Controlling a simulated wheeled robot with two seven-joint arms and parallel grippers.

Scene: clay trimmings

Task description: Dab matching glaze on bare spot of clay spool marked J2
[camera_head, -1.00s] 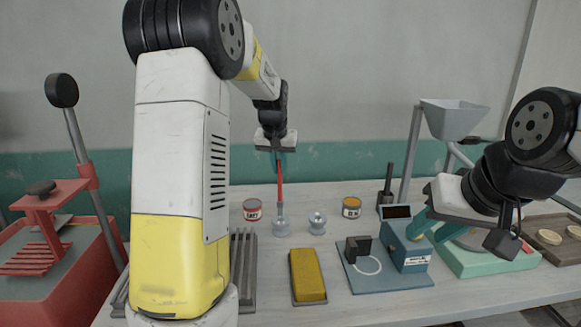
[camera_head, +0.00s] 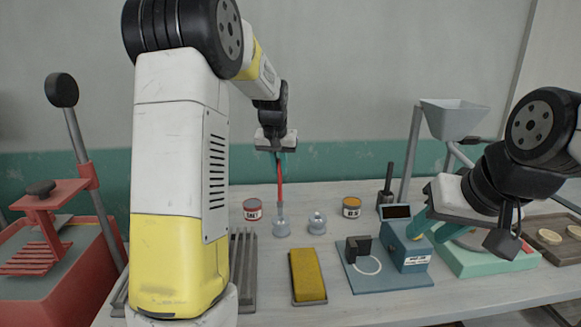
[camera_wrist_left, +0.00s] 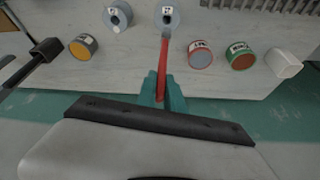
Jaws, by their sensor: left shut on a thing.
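My left gripper (camera_head: 277,150) is shut on a red-handled brush (camera_head: 280,182), which points down at a grey-blue clay spool (camera_head: 281,227). The brush tip meets or overlaps the top of this spool; exact contact is unclear. In the left wrist view the gripper (camera_wrist_left: 162,98) holds the brush (camera_wrist_left: 164,65) toward the same spool (camera_wrist_left: 167,16). A second spool (camera_head: 317,223) stands to its right. Spool marks are too small to read.
A yellow block (camera_head: 307,275) lies in front of the spools. A blue stand (camera_head: 385,277) and blue box (camera_head: 408,250) are to the right. A white cup (camera_wrist_left: 285,63) shows in the wrist view. A red press (camera_head: 45,255) stands at left.

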